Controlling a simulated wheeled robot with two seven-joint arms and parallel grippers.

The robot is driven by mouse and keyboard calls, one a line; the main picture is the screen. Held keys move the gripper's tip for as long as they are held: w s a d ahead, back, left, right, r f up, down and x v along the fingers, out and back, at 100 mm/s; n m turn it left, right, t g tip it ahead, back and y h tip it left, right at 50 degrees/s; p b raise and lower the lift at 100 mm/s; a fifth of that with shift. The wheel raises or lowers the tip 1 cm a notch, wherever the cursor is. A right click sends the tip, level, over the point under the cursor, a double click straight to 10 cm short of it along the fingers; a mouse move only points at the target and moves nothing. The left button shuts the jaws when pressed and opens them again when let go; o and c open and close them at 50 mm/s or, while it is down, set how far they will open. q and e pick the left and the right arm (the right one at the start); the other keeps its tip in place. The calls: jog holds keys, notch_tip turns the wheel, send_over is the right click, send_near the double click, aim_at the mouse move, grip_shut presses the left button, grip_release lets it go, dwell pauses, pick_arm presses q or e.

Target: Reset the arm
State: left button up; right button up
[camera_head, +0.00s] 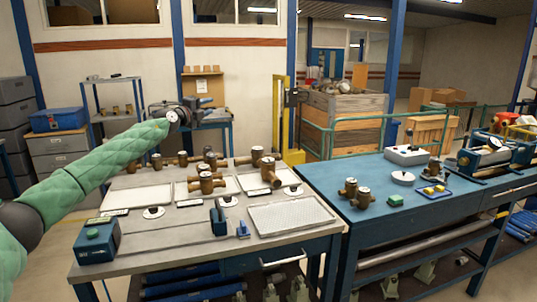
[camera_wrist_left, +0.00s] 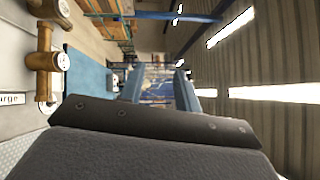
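My left arm (camera_head: 110,160), in a green padded sleeve, reaches in from the left, raised above the grey bench. Its left gripper (camera_head: 200,105) is in the air over the back of that bench, apart from everything on it. In the left wrist view the two fingers of the gripper (camera_wrist_left: 160,85) stand apart with nothing between them. My right arm and gripper are not in view.
The grey bench (camera_head: 165,260) carries several brass meters (camera_head: 207,180), white trays and a perforated plate (camera_head: 290,216). A blue-green box (camera_head: 97,240) stands at its front left. The blue bench (camera_head: 370,235) at right holds more meters and a grey control box (camera_head: 408,155).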

pick_arm(q)
jog(key=s+d+r+n+t, duration=0.1)
jog(key=s+d+r+t, duration=0.2)
jog(key=r, duration=0.3)
jog(key=s+d+r+n+t, duration=0.1)
jog(key=s+d+r+t, duration=0.15)
jog(key=r, duration=0.35)
jog(key=s+d+n+t+y, duration=0.2)
jog(key=s+n+t+y, duration=0.1)
jog(key=s+n+y, duration=0.65)
jog(key=s+d+f+n+g, duration=0.1)
jog(key=s+f+n+g, duration=0.25)
jog(key=s+f, duration=0.75)
jog(key=s+d+f+n+g, duration=0.2)
jog(key=s+f+g, duration=0.35)
jog(key=f, duration=0.85)
jog(key=s+d+f+n+g, duration=0.1)
jog(key=s+f+n+g, duration=0.25)
jog(key=s+f, duration=0.75)
jog(key=s+a+f+n+g+h, duration=0.1)
jog(key=s+f+g, duration=0.9)
jog(key=s+f, duration=2.8)
jog(key=s+a+n, duration=0.1)
jog(key=s+n, duration=0.1)
jog(key=shift+s+f+n, duration=0.2)
jog(key=shift+s+n, duration=0.15)
